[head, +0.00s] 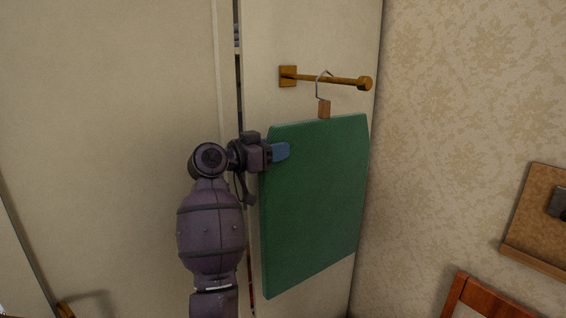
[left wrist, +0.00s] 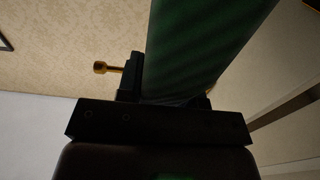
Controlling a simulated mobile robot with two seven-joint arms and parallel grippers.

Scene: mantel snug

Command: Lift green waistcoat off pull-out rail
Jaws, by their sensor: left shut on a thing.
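The green waistcoat (head: 315,205) shows in the head view as a flat green panel. It hangs from a wire hanger with a small wooden block (head: 324,108), and the hook (head: 320,82) loops over the brass pull-out rail (head: 335,80). My left gripper (head: 280,152) is shut on the waistcoat's upper left edge; one blue fingertip shows on its front face. In the left wrist view the waistcoat (left wrist: 205,45) rises from between the jaws, and the rail's knob (left wrist: 100,67) shows to the left. The far finger is hidden. My right gripper is in neither view.
The rail is fixed to a cream wardrobe door (head: 262,60), with a narrow dark gap left of it. A patterned wall (head: 470,100) stands at the right. A wooden chair back (head: 480,298) and a brown board (head: 540,220) are at the lower right.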

